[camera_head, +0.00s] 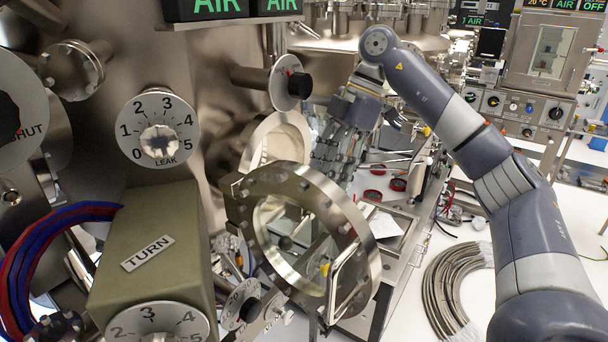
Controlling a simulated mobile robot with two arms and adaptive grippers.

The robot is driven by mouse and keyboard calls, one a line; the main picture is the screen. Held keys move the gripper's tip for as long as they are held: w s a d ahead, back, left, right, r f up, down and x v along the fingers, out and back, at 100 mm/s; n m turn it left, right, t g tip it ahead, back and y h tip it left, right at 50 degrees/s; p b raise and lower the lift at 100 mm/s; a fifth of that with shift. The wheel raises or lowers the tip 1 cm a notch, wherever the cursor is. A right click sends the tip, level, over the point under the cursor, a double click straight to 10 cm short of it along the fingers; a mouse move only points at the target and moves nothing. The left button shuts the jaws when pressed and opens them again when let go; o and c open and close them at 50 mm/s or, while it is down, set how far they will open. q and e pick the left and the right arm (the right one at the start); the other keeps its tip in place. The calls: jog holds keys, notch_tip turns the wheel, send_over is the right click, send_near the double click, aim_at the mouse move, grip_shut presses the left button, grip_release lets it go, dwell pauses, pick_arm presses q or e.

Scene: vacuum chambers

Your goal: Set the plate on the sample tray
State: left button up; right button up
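My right arm comes in from the right, and its gripper (334,158) points down behind the open round glass door. It is partly hidden by the door's rim, and I cannot tell whether its fingers are open or shut or hold anything. I cannot make out the plate for certain. A flat metal surface (408,246) lies behind and right of the door, with a pale sheet-like piece (383,226) on it; I cannot tell whether this surface is the sample tray. My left gripper is not in view.
The round glass door (366,232) stands open before a pale round chamber port (262,148). Small red round items (372,196) lie near the gripper. A coiled hose (448,290) lies on the white table at right.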

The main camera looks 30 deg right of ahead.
jog(key=shift+w+a+r, duration=0.1)
jog(key=shift+a+r, duration=0.05)
jog(key=shift+a, duration=0.8)
jog(key=a+p, duration=0.2)
jog(key=a, duration=0.1)
jog(key=shift+w+a+f, duration=0.2)
jog(key=shift+f, duration=0.15)
jog(key=o, duration=1.1)
jog(key=shift+d, duration=0.1)
jog(key=shift+o, duration=0.9)
jog(key=shift+d+f, duration=0.1)
jog(key=v, duration=0.6)
jog(key=shift+w+b, duration=0.15)
jog(key=shift+b, duration=0.2)
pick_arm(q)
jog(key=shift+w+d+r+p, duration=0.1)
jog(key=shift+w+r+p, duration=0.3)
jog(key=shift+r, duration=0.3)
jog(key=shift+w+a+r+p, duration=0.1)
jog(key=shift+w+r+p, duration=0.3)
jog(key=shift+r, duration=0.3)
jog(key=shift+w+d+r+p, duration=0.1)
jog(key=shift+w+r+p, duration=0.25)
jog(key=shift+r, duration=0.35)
pick_arm(e)
jog(key=v, duration=0.6)
